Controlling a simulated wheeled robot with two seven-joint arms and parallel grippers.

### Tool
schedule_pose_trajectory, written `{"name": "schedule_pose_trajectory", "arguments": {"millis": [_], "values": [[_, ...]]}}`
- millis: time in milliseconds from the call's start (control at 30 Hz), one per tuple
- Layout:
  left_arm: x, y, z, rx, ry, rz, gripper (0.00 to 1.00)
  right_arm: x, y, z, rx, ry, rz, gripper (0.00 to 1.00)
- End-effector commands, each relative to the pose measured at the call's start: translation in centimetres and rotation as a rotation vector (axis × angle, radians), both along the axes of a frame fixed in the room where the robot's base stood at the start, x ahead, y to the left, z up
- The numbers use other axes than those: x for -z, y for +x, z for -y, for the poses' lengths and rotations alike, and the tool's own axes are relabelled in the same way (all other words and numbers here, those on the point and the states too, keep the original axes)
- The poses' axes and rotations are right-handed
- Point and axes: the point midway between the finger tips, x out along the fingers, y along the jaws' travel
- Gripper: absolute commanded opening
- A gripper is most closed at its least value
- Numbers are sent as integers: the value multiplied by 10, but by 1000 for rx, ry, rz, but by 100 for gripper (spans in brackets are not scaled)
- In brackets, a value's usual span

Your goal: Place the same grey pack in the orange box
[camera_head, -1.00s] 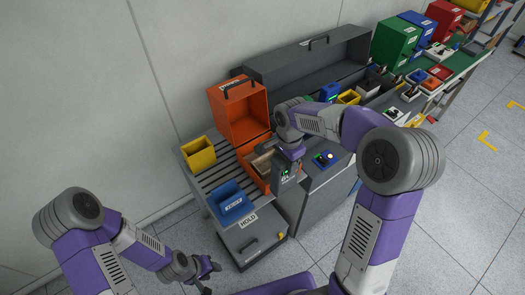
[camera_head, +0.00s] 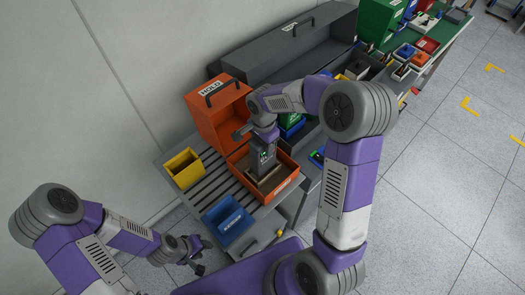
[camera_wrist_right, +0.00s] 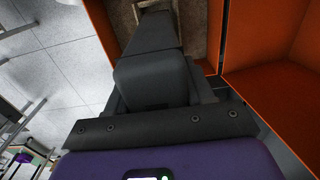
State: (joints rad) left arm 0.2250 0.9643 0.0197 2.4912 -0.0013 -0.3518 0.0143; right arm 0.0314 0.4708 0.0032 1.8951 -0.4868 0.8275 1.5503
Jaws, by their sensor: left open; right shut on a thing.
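The orange box (camera_head: 277,196) stands open on the slatted bench, with its handled orange lid (camera_head: 210,122) raised behind it. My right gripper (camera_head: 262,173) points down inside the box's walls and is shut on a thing. I take this to be the grey pack, but it cannot be told apart from the dark fingers. The right wrist view shows dark grey parts (camera_wrist_right: 150,78) beside an orange wall (camera_wrist_right: 260,92) and a tan surface (camera_wrist_right: 198,22). My left gripper (camera_head: 202,256) is open and empty, low in front of the bench.
A yellow bin (camera_head: 184,168) and a blue bin (camera_head: 228,220) stand on the slats (camera_head: 208,187) left of and in front of the box. A long grey case (camera_head: 290,48) with a handle lies behind. A green bench (camera_head: 448,38) with coloured boxes extends to the right.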

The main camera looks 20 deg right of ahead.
Motion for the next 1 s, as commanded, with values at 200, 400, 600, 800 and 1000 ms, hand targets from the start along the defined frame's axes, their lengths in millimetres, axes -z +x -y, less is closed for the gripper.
{"name": "schedule_pose_trajectory", "arguments": {"millis": [200, 400, 600, 800, 1000], "values": [[2, 0, 0, 0, 0, 1, 43, 26, 0, 0, -1, 1, -1, 0], [2, 0, 0, 0, 0, 1, 43, 36, 1, 0, -1, 1, 3, 0], [4, 0, 0, 0, 0, 1, 43, 37, 1, 0, -2, 0, 3, 0], [6, 0, 0, 0, 0, 1, 43, 39, 0, 0, -1, 0, 1, 69], [6, 0, 0, 0, 0, 1, 43, 39, 0, 0, -1, 0, 1, 78]]}}
